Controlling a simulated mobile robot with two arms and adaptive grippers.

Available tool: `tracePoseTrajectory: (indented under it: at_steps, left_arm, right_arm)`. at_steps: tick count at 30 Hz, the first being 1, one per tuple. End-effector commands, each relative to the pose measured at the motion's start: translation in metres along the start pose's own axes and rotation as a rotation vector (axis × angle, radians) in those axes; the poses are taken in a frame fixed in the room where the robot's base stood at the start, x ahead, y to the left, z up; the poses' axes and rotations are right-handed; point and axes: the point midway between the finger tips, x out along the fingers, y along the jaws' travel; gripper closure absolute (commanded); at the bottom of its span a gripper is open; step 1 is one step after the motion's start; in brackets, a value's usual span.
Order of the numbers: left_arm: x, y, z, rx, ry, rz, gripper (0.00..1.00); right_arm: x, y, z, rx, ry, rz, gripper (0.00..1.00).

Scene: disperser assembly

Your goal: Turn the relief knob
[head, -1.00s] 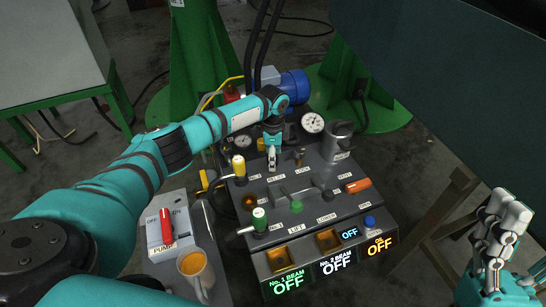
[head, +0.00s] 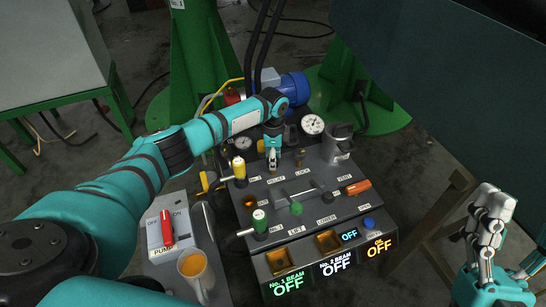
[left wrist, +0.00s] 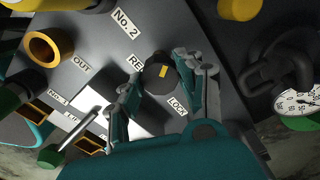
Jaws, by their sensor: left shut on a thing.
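The relief knob (left wrist: 162,72) is a dark round knob with a yellow mark on top, in the left wrist view. It stands on the grey sloped panel by a partly covered label. My left gripper (left wrist: 164,88) has a finger on each side of it and is shut on it. In the head view my left gripper (head: 272,159) points down at the panel's upper part and hides the knob. My right gripper (head: 492,215) is at the right, away from the panel, fingers up; its opening is unclear.
The control panel (head: 325,205) carries a yellow-topped lever (head: 239,170), a green-topped lever (head: 260,221) and an orange handle (head: 358,187). A gauge (head: 312,125) stands behind.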

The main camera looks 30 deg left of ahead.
Motion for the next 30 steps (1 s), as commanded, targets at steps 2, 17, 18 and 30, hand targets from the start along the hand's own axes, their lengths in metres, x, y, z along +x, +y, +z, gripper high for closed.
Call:
tracePoseTrajectory:
  at_steps: [2,17,18,30]
  left_arm:
    - [-0.002,0.001,0.0,-0.024,-0.001,0.003,0.95]
    - [-0.003,0.001,-0.001,-0.277,-0.001,0.004,0.95]
    - [-0.003,0.001,-0.001,-0.301,0.0,0.004,0.95]
    - [-0.002,0.001,-0.001,-0.528,0.0,0.004,0.95]
  right_arm:
    - [0.003,0.002,0.012,-0.005,-0.079,0.002,0.4]
    - [-0.055,0.021,0.127,-0.04,-0.869,0.039,0.4]
    - [-0.063,0.023,0.133,-0.042,-0.929,0.043,0.4]
    - [-0.15,0.035,0.154,-0.051,-1.421,0.08,0.4]
